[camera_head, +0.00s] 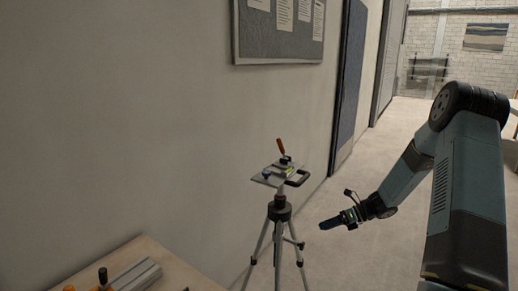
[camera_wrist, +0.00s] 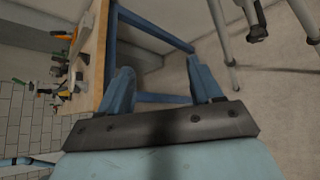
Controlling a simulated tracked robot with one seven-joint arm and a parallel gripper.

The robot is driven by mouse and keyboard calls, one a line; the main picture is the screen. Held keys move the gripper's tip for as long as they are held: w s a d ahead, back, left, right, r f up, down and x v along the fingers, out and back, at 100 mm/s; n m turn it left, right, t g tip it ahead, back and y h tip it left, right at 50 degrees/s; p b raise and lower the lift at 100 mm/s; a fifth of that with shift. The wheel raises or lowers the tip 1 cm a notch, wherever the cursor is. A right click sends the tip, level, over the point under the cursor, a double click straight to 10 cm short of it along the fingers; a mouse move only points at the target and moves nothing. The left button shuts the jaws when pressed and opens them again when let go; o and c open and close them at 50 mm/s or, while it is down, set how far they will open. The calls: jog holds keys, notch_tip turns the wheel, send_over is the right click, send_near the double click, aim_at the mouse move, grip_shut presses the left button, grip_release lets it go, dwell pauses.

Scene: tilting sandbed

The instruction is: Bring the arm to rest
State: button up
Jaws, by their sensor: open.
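My arm reaches in from the right side of the head view, bent at its elbow, with my gripper (camera_head: 330,223) held out in the air just right of the tripod in the picture. The wrist view shows my gripper (camera_wrist: 160,70) with its two blue fingers spread apart and nothing between them. In the head view the fingers overlap each other, so their gap is hidden.
Open floor (camera_head: 345,200) lies beyond the tripod.

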jog(key=s+a+r+n+h, duration=0.2)
jog(key=s+r+n+h, duration=0.2)
jog(key=s+r+n, duration=0.55)
jog(key=s+a+r+n+h, duration=0.2)
jog(key=s+r+n+h, duration=0.3)
jog(key=r, duration=0.7)
jog(key=s+r+n+t+h, duration=0.1)
jog(key=s+r+n, duration=0.2)
jog(key=s, duration=0.3)
jog(key=s+d+r+n+t+h, duration=0.1)
jog(key=s+r+n+t, duration=0.1)
jog(key=s+r+n, duration=0.2)
jog(key=s+d+r+n+t+h, duration=0.1)
jog(key=s+r+n, duration=0.3)
jog(key=s, duration=0.6)
jog(key=shift+r+n+t+h, duration=0.3)
jog(key=shift+n+t, duration=0.1)
jog(key=shift+n, duration=0.65)
jog(key=shift+d, duration=0.1)
